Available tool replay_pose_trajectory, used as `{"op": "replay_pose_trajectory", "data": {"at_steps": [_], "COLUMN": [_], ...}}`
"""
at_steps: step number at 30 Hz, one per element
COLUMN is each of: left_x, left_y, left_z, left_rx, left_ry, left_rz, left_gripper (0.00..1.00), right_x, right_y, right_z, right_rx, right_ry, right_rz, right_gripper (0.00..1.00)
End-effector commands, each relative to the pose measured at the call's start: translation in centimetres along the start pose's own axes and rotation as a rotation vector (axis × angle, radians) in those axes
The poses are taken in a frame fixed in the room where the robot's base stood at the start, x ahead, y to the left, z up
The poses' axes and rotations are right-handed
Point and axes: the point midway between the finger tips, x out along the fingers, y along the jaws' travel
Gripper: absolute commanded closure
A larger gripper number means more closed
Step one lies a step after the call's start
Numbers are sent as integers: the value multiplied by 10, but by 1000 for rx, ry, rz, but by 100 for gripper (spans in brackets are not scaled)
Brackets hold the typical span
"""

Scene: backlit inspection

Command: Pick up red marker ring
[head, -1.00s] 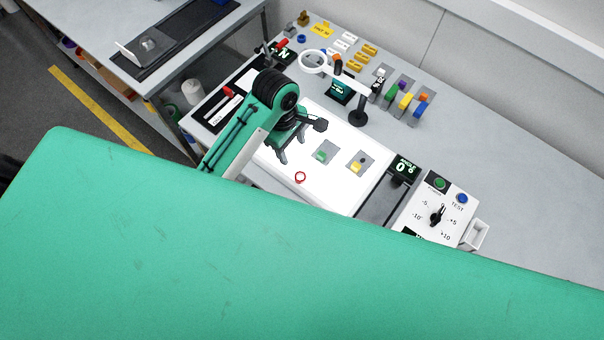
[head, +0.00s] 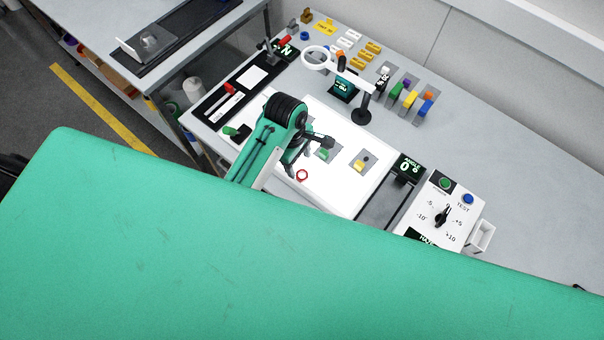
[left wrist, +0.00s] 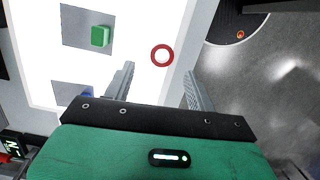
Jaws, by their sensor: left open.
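The red marker ring (head: 302,175) lies flat on the bright white light panel (head: 345,190), near its front edge. In the left wrist view the red ring (left wrist: 162,55) shows whole, with a white centre. It lies ahead of the fingertips, between their lines. My left gripper (left wrist: 158,82) is open and empty, its two grey fingers apart. In the head view my left gripper (head: 292,168) is just left of the ring; the arm partly hides its fingers. The right gripper is not in view.
A green block (head: 323,154) and a yellow block (head: 361,164) sit on grey squares on the panel. A magnifier on a stand (head: 362,115) rises behind it. A control box with a dial (head: 440,212) stands at right. My green body covers the foreground.

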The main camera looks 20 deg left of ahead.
Motion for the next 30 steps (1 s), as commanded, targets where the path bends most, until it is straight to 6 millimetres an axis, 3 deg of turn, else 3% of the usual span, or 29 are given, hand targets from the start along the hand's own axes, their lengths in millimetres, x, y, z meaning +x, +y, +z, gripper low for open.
{"op": "replay_pose_trajectory", "data": {"at_steps": [7,12,21,28,30], "left_x": [25,46,52,52,51], "left_y": [-4,-3,-3,-3,-3], "left_z": [3,2,2,2,2], "left_rx": [0,-1,0,0,0], "left_ry": [0,0,0,0,0], "left_rz": [-7,-3,-1,-1,-1], "left_gripper": [43,43,43,89,91], "right_x": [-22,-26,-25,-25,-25], "right_y": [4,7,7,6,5], "right_z": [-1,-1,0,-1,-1], "right_rx": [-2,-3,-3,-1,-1], "right_ry": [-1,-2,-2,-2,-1], "right_rz": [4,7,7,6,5], "right_gripper": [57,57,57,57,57]}}
